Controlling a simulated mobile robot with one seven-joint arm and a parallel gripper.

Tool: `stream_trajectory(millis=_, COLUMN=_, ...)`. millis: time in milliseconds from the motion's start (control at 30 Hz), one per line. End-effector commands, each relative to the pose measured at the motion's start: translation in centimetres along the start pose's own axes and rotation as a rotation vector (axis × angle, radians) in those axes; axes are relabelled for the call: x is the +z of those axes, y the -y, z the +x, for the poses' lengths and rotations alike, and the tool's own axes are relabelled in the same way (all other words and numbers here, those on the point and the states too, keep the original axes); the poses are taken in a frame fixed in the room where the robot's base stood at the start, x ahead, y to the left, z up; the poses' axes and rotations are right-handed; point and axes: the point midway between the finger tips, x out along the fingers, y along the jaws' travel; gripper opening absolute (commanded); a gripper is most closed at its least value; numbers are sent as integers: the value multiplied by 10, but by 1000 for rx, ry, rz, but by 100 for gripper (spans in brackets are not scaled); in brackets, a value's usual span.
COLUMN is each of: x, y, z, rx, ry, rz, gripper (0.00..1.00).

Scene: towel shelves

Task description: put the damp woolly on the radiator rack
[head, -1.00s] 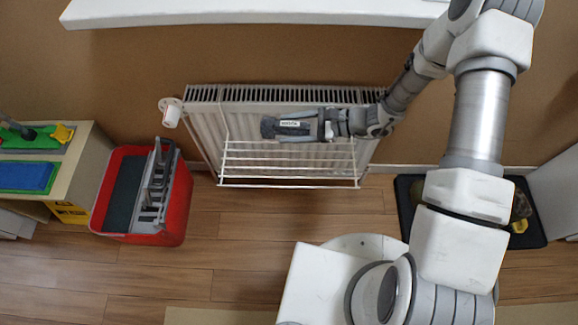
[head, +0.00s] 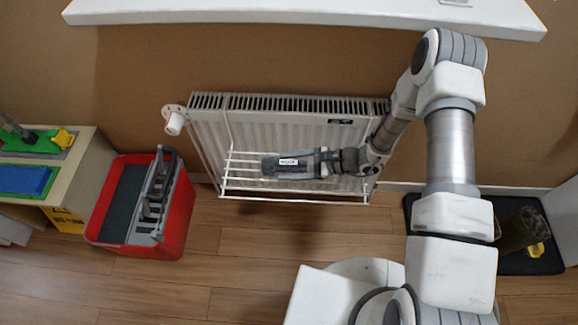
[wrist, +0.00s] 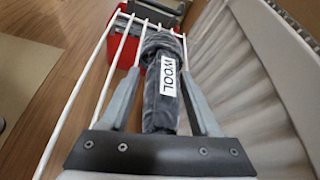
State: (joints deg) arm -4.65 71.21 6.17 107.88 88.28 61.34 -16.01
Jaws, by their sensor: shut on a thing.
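The woolly (head: 283,164) is a dark grey roll with a white label reading WOOL, and it also shows in the wrist view (wrist: 160,110). My gripper (head: 305,164) is shut on it, with one finger along each side in the wrist view (wrist: 163,65). The radiator rack (head: 295,200) is a set of white bars on the front of the white radiator (head: 270,125). In the head view the roll lies over the rack's bars, lengthwise along them. In the wrist view the bars (wrist: 85,90) run to its left. I cannot tell whether it touches them.
A red mop bucket (head: 180,225) with a grey wringer stands left of the radiator. A valve knob (head: 175,122) sticks out at the radiator's top left. A white sill (head: 300,12) spans above. A dark mat (head: 520,262) lies at right. The floor below the rack is clear.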

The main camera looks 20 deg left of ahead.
Motion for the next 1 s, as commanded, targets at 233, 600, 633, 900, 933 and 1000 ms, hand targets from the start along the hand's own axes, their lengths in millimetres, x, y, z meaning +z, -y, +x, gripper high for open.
stream_trajectory(millis=233, x=-1, y=0, z=1, rx=-1, ry=1, rz=0, gripper=2)
stream_trajectory(millis=600, x=-1, y=0, z=1, rx=0, ry=0, rz=0, gripper=93)
stream_trajectory(millis=633, x=-1, y=0, z=1, rx=0, ry=0, rz=0, gripper=93)
stream_trajectory(millis=900, x=3, y=2, z=-16, rx=-5, ry=-2, rz=1, gripper=93)
stream_trajectory(millis=933, x=3, y=2, z=-22, rx=-5, ry=-2, rz=1, gripper=93)
stream_trajectory(millis=1000, x=4, y=3, z=-37, rx=-6, ry=-2, rz=1, gripper=93)
